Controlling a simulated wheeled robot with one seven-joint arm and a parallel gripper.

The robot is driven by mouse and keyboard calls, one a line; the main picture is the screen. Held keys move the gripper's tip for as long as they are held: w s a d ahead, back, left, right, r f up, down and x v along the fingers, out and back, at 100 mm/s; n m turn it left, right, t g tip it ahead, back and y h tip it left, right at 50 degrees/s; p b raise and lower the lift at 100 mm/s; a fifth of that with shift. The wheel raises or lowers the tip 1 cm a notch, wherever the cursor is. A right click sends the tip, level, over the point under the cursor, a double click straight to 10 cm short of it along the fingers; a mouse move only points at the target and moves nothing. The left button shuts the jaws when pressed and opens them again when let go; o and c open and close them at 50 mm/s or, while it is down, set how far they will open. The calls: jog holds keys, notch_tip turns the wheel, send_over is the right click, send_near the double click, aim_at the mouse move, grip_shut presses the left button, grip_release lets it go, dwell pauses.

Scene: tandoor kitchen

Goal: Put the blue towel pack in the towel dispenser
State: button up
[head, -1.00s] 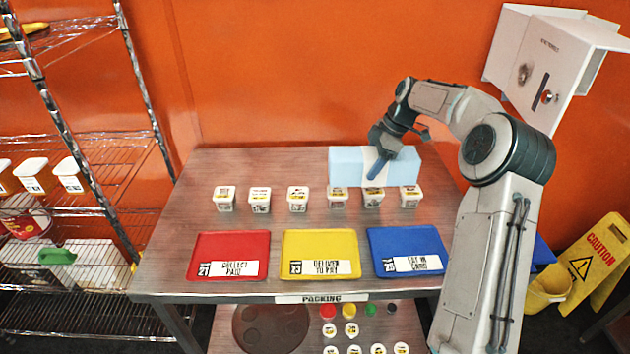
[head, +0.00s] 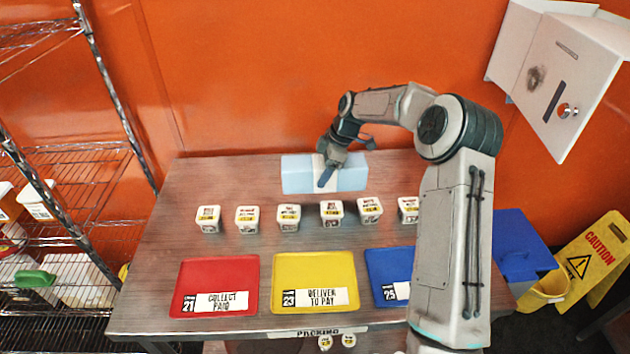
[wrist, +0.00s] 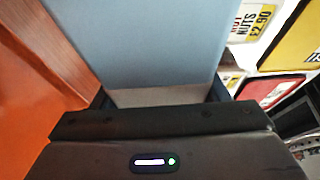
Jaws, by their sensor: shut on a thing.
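The light blue towel pack (head: 352,178) with a white band is at the back of the steel table in the head view. My gripper (head: 326,178) reaches down over its middle and is shut on it at the band. I cannot tell whether the pack touches the table. In the wrist view the blue pack (wrist: 150,40) stretches away from my gripper (wrist: 158,98). The white towel dispenser (head: 570,80) hangs on the orange wall at upper right. Its front panel, with a dark slot and a round lock, stands out from the wall, and its inside is hidden.
Small labelled white tubs (head: 288,217) stand in a row in front of the pack. Red (head: 190,270), yellow (head: 313,262) and blue (head: 376,262) trays lie nearer. A wire rack (head: 105,80) stands left.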

jog(key=shift+a+f, duration=0.45)
jog(key=shift+a, duration=0.4)
jog(key=shift+f+p, duration=0.6)
jog(key=shift+f, duration=1.55)
jog(key=o, duration=1.2)
